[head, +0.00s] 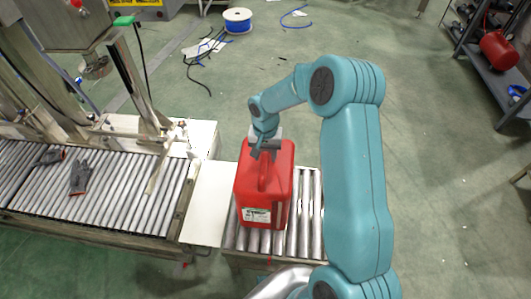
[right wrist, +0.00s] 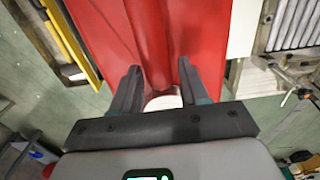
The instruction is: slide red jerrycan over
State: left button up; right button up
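The red jerrycan (head: 282,190) stands upright on the short roller section (head: 306,225) in the head view, with a white label low on its front. My right gripper (head: 264,150) is at the top of the jerrycan, by its handle. In the right wrist view the two dark fingers (right wrist: 158,92) are spread apart, with the red handle (right wrist: 150,40) of the jerrycan ahead of and between them. A gap shows between the fingers, so they are not closed on it. My left gripper is not in view.
A white plate (head: 208,205) lies left of the jerrycan, between the short rollers and the longer roller conveyor (head: 120,195). A blue cable spool (head: 238,20) and loose cables lie on the floor.

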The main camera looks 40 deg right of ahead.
grip_shut()
dwell(1.2)
